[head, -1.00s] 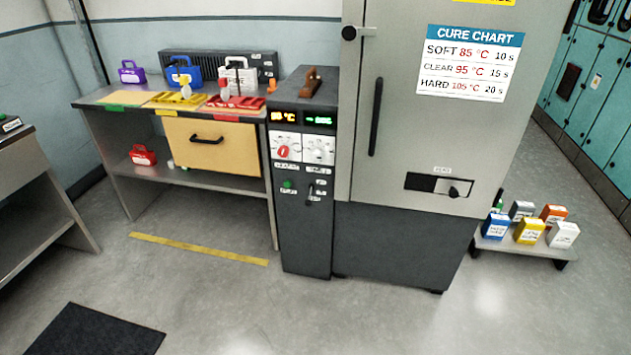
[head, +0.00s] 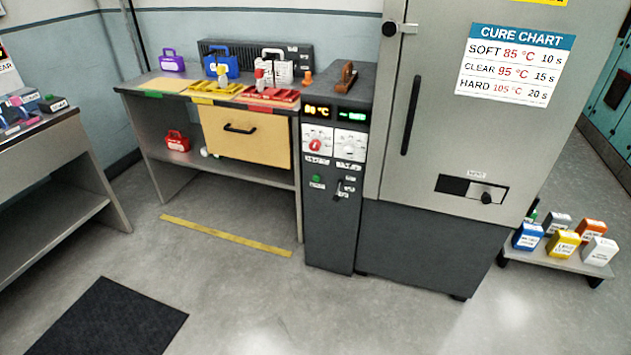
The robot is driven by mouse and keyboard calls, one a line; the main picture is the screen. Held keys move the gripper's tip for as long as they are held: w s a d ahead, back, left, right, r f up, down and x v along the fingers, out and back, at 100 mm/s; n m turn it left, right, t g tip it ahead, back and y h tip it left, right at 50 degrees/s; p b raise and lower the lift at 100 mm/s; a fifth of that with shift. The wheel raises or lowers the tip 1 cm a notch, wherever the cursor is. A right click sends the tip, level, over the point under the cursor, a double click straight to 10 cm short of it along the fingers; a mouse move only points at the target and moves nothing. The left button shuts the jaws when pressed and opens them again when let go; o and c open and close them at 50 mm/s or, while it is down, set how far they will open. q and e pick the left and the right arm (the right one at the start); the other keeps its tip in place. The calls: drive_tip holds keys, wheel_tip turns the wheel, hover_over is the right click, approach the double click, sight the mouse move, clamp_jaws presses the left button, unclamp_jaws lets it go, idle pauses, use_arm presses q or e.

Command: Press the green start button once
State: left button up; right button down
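The green start button (head: 317,181) is a small green knob on the front of the dark control cabinet (head: 329,235), below the red dial (head: 316,145). A small label sits under it, too small to read. A dark lever (head: 338,189) is just to its right. An amber temperature display (head: 317,111) and a green display (head: 351,115) are lit at the top of the cabinet front. Neither of my grippers shows in the head view.
A workbench (head: 147,87) with cases and trays stands left of the cabinet. The tall grey oven (head: 430,130) stands right of it. A low trolley (head: 550,262) with several boxes is farther right. The floor before the cabinet is clear, with a yellow stripe (head: 225,235) and dark mat (head: 110,325).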

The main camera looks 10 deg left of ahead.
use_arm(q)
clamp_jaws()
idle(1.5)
